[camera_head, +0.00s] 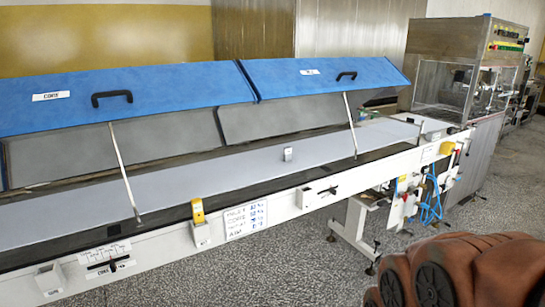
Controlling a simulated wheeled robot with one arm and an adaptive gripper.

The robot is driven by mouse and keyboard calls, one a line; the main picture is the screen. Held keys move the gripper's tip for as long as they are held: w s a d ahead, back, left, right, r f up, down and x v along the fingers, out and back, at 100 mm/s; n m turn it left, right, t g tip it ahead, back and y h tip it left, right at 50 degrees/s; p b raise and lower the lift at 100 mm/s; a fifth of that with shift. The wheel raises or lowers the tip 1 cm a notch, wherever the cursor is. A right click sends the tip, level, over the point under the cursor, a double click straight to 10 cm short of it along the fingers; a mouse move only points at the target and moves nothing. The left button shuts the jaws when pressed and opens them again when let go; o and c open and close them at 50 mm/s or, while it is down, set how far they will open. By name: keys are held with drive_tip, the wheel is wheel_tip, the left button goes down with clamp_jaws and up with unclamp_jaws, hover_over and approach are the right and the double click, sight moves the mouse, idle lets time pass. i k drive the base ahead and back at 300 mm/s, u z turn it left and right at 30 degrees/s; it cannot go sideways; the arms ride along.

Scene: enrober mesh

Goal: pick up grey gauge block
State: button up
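A small grey block (288,154), which looks like the grey gauge block, stands upright on the long grey conveyor belt (240,168). It is near the middle of the picture, close to the belt's front edge and left of a thin lid strut. Nothing touches it that I can see. A brown part with black round discs at the lower right looks like part of my own arm. My gripper is not in view.
Blue lids (130,85) with black handles are propped open above the belt on thin struts (125,175). The white front rail (160,252) carries a yellow item (198,211), a written card (246,221) and small holders. A steel machine (460,75) stands at the far right.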

sight(287, 150)
drive_tip(key=z, duration=0.65)
drive_tip(key=i, duration=1.25)
drive_tip(key=u, duration=2.15)
